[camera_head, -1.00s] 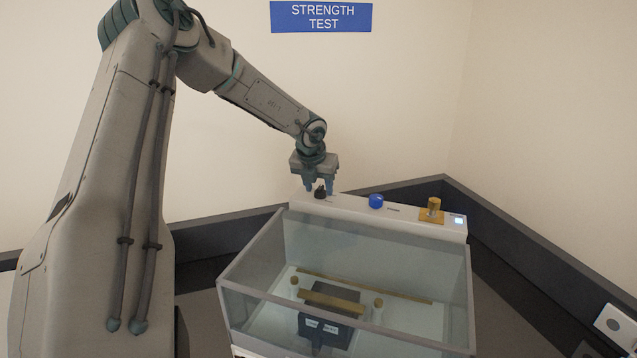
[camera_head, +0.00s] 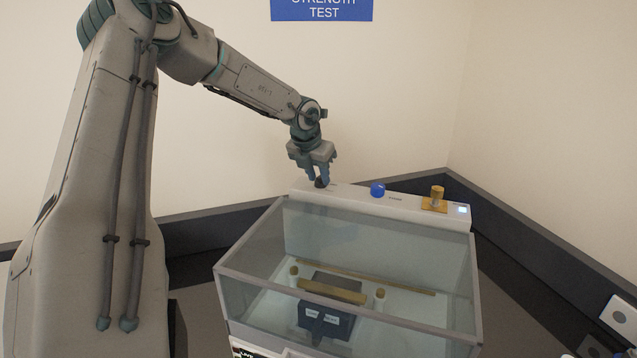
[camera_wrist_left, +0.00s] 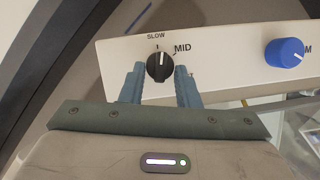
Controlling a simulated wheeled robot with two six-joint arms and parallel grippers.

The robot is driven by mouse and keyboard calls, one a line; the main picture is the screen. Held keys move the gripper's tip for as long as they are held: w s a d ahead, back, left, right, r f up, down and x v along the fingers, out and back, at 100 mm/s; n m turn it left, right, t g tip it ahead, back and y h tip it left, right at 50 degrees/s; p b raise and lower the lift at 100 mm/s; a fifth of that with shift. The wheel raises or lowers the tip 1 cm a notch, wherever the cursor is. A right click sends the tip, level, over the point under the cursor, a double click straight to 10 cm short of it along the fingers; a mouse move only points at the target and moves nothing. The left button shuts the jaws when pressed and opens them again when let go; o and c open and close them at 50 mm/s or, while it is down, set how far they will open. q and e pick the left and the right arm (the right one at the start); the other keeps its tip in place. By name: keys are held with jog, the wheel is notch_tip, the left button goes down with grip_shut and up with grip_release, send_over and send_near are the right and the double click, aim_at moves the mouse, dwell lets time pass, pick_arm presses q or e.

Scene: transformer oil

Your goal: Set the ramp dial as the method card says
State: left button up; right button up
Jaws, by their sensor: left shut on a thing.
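The ramp dial (camera_wrist_left: 160,67) is a small black knob with a white pointer line, at the left end of the white control panel (camera_head: 345,200). In the left wrist view its pointer points up toward SLOW, with MID marked to its right. My left gripper (camera_head: 319,180) comes down from above and is shut on the dial, one finger on each side. The fingers (camera_wrist_left: 159,74) also show in the left wrist view. The dial is partly hidden behind them in the head view. The method card's writing is not readable here. My right gripper is not in view.
A blue knob (camera_head: 377,190) sits right of the dial, then a brass fitting (camera_head: 436,200) and a small lit screen (camera_head: 462,210). A clear-walled tank (camera_head: 258,300) with a dark block and brass bars stands in front. A dark wall ledge (camera_head: 210,225) runs behind.

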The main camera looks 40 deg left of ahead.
pick_arm(q)
jog(key=m+h+b, duration=0.1)
jog(key=m+b, duration=0.3)
jog(key=shift+a+f+m+h, duration=0.15)
jog(key=shift+a+m+h, duration=0.15)
jog(key=shift+a+h, duration=0.1)
jog(key=shift+w+a+m+h+b, duration=0.1)
jog(key=shift+m+h+b, duration=0.3)
jog(key=shift+m+b, duration=0.7)
jog(key=shift+a+r+m+g+h+b, duration=0.15)
jog(key=shift+m+g+h+b, duration=0.3)
jog(key=shift+m, duration=0.85)
jog(key=shift+w+r, duration=0.1)
jog(key=o, duration=0.8)
jog(key=shift+r, duration=0.1)
